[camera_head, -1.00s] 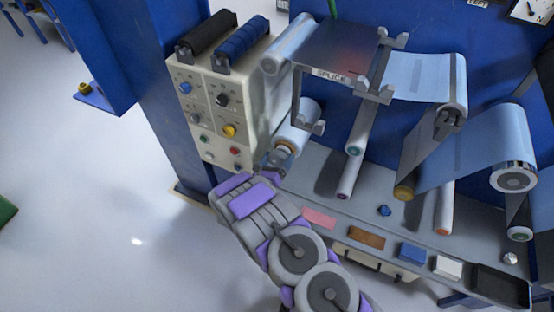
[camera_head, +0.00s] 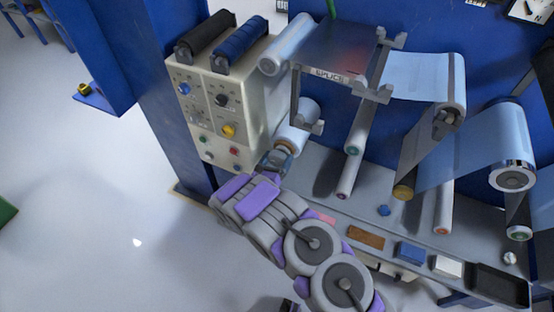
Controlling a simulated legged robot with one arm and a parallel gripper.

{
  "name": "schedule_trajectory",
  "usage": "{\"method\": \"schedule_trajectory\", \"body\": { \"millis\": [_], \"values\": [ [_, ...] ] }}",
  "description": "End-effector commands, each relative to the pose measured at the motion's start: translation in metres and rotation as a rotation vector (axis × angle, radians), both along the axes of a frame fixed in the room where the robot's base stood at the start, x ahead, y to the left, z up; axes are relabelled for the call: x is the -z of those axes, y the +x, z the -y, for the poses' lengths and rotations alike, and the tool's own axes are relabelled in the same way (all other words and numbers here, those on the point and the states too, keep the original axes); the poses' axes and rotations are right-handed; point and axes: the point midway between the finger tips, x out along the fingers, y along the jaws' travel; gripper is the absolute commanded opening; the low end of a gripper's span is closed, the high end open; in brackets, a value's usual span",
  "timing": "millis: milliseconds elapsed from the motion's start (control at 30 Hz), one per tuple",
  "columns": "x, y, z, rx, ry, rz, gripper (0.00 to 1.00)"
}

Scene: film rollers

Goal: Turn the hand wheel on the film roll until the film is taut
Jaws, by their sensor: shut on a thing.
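The film roll (camera_head: 298,131) sits low at the left end of the machine, below the splice table. My gripper is at this end and shut on the hand wheel, which is mostly hidden by the gripper and my grey and purple arm. Pale blue film (camera_head: 424,76) runs from the splice table (camera_head: 338,48) over the rollers to the right. The film between the film roll and the splice table is hard to make out.
A beige control box (camera_head: 213,110) with knobs and buttons stands close left of my gripper. Bare rollers (camera_head: 355,135) stick out to the right. A grey shelf (camera_head: 330,208) below holds coloured blocks, a blue nut (camera_head: 384,210) and a black tray (camera_head: 499,285). Open floor lies at left.

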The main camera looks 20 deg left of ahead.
Motion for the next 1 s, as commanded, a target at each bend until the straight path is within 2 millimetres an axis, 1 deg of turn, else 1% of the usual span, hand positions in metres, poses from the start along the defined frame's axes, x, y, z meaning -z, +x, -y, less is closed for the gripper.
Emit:
{"method": "schedule_trajectory", "body": {
  "millis": [233,567,600,700,900,1000],
  "values": [
    [0.0006,-0.0009,-0.0021,-0.006,0.045,0.003,0.57],
    [0.0010,-0.0016,-0.0026,-0.006,0.047,0.003,0.57],
    [0.0010,-0.0016,-0.0026,-0.006,0.047,0.003,0.92],
    [0.0007,-0.0015,-0.0021,-0.005,0.047,0.003,1.00],
    [-0.0003,-0.0014,-0.0001,-0.003,0.049,0.004,1.00],
    [-0.0008,-0.0052,-0.0002,-0.005,0.049,0.003,1.00]
  ]
}}
